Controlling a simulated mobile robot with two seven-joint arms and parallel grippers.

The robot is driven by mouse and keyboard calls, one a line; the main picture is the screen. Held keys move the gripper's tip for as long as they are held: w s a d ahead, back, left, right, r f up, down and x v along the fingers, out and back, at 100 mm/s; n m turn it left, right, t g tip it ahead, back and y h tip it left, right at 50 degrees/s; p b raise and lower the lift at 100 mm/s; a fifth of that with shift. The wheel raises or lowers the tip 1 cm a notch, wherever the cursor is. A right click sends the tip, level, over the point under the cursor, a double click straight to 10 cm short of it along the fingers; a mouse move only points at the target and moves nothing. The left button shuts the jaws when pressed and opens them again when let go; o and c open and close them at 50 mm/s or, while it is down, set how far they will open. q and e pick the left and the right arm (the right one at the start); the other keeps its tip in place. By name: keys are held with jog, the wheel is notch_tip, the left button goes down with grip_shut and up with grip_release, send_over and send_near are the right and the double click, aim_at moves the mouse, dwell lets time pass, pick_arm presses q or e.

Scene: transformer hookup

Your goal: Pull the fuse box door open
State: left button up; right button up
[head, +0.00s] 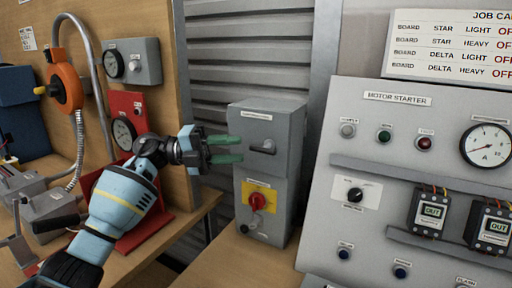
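The grey fuse box (270,118) stands in the middle, between the wooden bench and the motor starter panel. Its door looks shut and bears a dark bar handle (264,149) below a small label too small to read. A red rotary switch (258,201) on a yellow plate sits lower on the box. My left gripper (240,150) has green fingers, spread apart with nothing between them. It is in front of the door's left part, and its fingertips point right toward the handle. Whether they touch the door I cannot tell. My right gripper is not in view.
The motor starter panel (390,130) stands close on the right, with knobs, a gauge and OUT modules. On the left are a red gauge stand (133,104), an orange reel (68,88) and grey boxes on the bench. A bare wooden top (215,268) lies before the fuse box.

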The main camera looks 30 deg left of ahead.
aim_at(257, 148)
pick_arm(q)
jog(key=shift+p+x, duration=0.5)
jog(key=shift+x, duration=2.55)
grip_shut()
